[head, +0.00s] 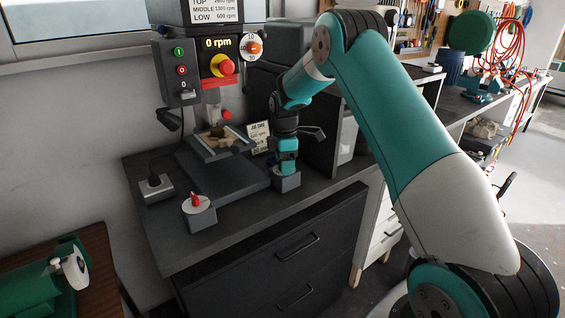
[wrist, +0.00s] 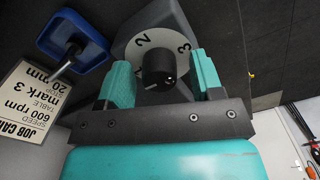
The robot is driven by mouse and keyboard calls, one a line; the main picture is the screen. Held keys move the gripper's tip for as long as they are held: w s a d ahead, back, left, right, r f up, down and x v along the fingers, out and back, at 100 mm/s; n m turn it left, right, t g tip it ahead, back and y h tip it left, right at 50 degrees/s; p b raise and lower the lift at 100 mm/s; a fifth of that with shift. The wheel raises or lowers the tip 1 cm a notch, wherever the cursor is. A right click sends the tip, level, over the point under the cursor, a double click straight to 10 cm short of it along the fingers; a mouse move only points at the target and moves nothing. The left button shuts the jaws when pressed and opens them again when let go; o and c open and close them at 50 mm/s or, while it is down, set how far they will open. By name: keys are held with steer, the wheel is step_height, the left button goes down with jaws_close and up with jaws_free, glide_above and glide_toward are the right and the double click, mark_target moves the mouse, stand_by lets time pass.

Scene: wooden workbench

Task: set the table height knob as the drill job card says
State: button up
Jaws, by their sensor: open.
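The table height knob is taken to be the black knob (wrist: 158,66) on a white dial (wrist: 143,53) in the wrist view. The dial shows 2 at upper left and 3 at upper right. A pale line shows at the knob's lower side; its exact reading is unclear. My gripper (wrist: 164,78) is open, one teal finger on each side of the knob. In the head view my gripper (head: 287,165) is over a small grey box (head: 286,183), hiding the knob. The job card (wrist: 37,103) reads 600 rpm, table mark 3, 20 mm; it also stands in the head view (head: 258,138).
A red-handled switch box (head: 199,215) stands at the bench's front left. The drill's panel (head: 222,62) shows 0 rpm. A wooden piece (head: 216,141) lies on the drill table behind my gripper. A blue tray-like part (wrist: 72,40) is close left in the wrist view.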

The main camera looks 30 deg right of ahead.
steer(key=c, duration=0.9)
steer(key=shift+a, duration=0.25)
steer(key=shift+d, duration=0.15)
